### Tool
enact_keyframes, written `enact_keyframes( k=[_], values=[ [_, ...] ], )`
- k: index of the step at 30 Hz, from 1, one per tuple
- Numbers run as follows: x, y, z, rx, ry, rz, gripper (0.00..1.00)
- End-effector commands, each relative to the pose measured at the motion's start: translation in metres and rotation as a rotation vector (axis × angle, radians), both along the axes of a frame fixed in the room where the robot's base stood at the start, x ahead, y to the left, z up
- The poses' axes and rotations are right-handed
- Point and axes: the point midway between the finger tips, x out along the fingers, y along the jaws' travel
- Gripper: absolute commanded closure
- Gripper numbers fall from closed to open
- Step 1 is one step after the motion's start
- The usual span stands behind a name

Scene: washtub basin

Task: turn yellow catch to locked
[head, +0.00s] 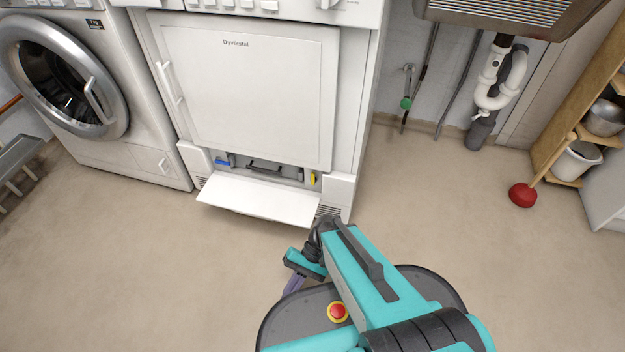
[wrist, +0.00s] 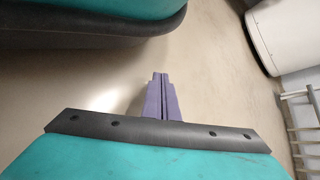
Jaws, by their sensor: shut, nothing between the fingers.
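The yellow catch (head: 313,178) is at the right end of the low opening at the foot of the white dryer (head: 250,90). It looks upright, but it is too small to tell its exact setting. A blue catch (head: 222,162) is at the left end of the same opening. My gripper (head: 292,284) is low over the floor in front of the dryer, well apart from the catch. Its purple fingers show closed together and empty in the wrist view (wrist: 160,95). The catches are not in the wrist view.
A white flap (head: 258,198) hangs open below the opening and juts out over the floor. A dark handle (head: 265,168) is inside. A washing machine (head: 95,90) stands at left. A red plunger (head: 522,194) stands at right. The floor between is clear.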

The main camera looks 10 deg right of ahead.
Motion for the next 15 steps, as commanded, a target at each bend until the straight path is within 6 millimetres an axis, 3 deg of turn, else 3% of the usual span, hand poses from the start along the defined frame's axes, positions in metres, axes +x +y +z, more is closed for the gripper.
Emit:
enact_keyframes(
  k=[1, 5, 15],
  values=[
    [0.0000, 0.0000, 0.0000, 0.000, 0.000, 0.000, 0.95],
    [0.0004, -0.0003, 0.0006, -0.005, -0.003, -0.001, 0.73],
    [0.0080, -0.0074, 0.0012, -0.094, -0.067, -0.026, 0.72]
  ],
)
